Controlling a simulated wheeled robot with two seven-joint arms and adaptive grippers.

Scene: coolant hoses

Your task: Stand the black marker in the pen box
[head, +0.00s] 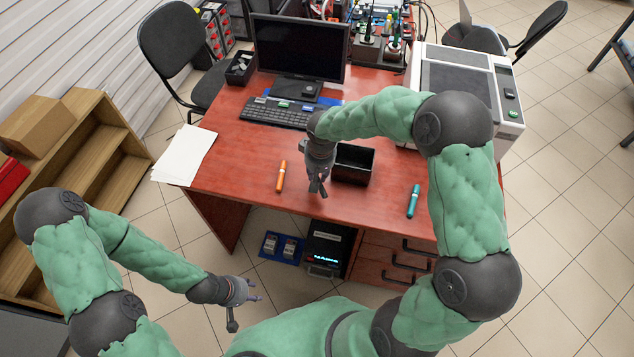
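The pen box (369,172) is an open black box on the red desk, right of the middle. I cannot make out a black marker; an orange marker (281,176) lies left of the box and a teal marker (413,201) lies to its right. My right gripper (318,188) points down over the desk, just left of the box, between it and the orange marker. Its fingers are small and dark, and I cannot tell whether they hold anything. My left gripper (244,307) is open, fingers spread, in front of the desk and away from the markers.
A keyboard (275,113) and monitor (297,50) stand behind the box. A white machine (508,105) fills the desk's right back. White papers (187,153) lie at the left edge. My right arm hides part of the desk. The front left desktop is clear.

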